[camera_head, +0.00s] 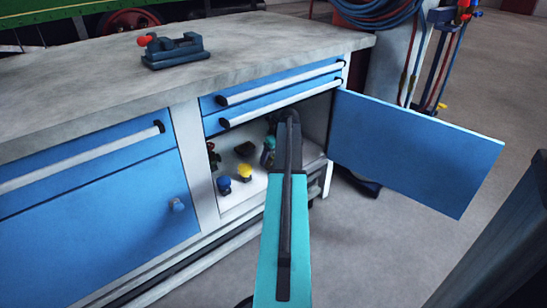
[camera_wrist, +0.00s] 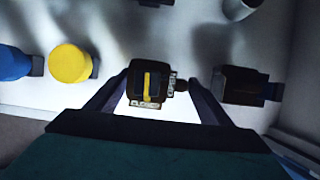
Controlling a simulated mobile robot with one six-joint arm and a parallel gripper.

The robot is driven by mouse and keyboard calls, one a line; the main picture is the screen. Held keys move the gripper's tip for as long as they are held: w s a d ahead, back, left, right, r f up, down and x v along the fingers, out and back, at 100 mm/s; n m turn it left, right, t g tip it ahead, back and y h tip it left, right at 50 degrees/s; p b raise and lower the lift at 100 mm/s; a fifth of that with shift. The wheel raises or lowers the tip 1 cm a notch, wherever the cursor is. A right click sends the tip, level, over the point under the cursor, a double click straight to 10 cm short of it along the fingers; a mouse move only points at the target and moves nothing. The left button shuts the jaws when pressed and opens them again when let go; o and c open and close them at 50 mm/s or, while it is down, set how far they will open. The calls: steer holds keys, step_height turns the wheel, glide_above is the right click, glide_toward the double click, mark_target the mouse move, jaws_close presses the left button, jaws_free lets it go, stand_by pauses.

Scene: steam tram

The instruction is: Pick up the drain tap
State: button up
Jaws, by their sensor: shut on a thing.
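The drain tap (camera_wrist: 148,84) appears to be the dark, blocky piece with a yellow lever and small white labels in the middle of the wrist view. A short dark stub points right from it. My gripper (camera_wrist: 155,90) has its two fingers on either side of the tap and is shut on it. Whether the tap touches the shelf or is clear of it, I cannot tell. In the head view my arm reaches into the open cupboard and hides most of the gripper; the tap cannot be made out clearly there.
A yellow-topped piece (camera_wrist: 70,63) and a blue one (camera_wrist: 12,62) stand left of the tap. A dark block (camera_wrist: 240,85) is close on the right, near the cupboard wall. The blue door (camera_head: 415,150) stands open right. A vise (camera_head: 174,50) sits on the worktop (camera_head: 90,85).

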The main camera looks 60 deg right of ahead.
steer(key=shift+s+r, duration=0.1)
steer(key=shift+r, duration=0.35)
steer(key=s+a+p, duration=0.2)
steer(key=s+p, duration=0.1)
steer(key=s, duration=0.5)
steer(key=s+a+p, duration=0.3)
steer(key=s, duration=0.5)
steer(key=shift+s+a+f, duration=0.15)
steer(key=shift+s+a, duration=0.2)
steer(key=shift+s, duration=0.05)
stand_by(0.5)
